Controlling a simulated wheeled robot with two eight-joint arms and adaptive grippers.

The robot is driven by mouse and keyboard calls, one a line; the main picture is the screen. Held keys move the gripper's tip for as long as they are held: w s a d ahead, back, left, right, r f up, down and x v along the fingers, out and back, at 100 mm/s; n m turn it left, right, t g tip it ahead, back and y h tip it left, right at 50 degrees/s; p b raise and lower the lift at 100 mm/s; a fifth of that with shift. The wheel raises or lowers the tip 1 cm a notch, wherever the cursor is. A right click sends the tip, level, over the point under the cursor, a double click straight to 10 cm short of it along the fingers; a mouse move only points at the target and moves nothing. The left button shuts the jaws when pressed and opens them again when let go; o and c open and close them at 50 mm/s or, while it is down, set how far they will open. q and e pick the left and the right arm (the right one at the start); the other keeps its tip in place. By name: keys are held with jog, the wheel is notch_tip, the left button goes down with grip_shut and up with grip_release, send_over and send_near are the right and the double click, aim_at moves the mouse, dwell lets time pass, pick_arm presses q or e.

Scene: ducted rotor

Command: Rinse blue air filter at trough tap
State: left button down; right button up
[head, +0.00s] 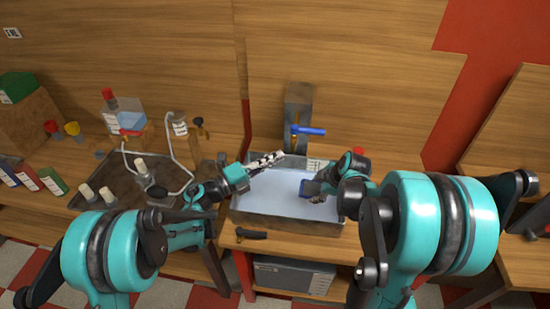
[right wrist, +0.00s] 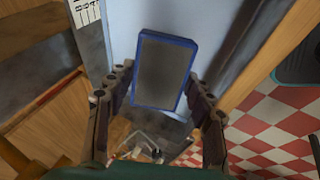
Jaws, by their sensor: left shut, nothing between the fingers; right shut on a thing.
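The blue air filter (right wrist: 163,70) has a blue frame around a grey panel. In the head view only a small dark blue part of the filter (head: 304,188) shows. My right gripper (head: 314,192) is shut on it, over the right part of the trough (head: 285,222). The trough is a grey metal basin with a pale blue inside. The tap (head: 294,141) stands at its back on a grey post, with a blue lever (head: 309,130). My left gripper (head: 279,155) is shut and empty, with its tips just below and left of the tap. I see no clear water stream.
A dark tray (head: 118,172) with several white-capped items and a pale tube lies left of the trough. Bottles (head: 180,127) stand behind it. A black-handled item (head: 251,233) lies at the bench's front edge. A grey box (head: 293,274) is on the shelf below.

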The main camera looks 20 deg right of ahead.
jog(key=s+r+p, duration=0.3)
jog(key=s+r, duration=0.1)
jog(key=s, duration=0.1)
jog(key=shift+d, duration=0.35)
dwell(0.3)
dwell(1.0)
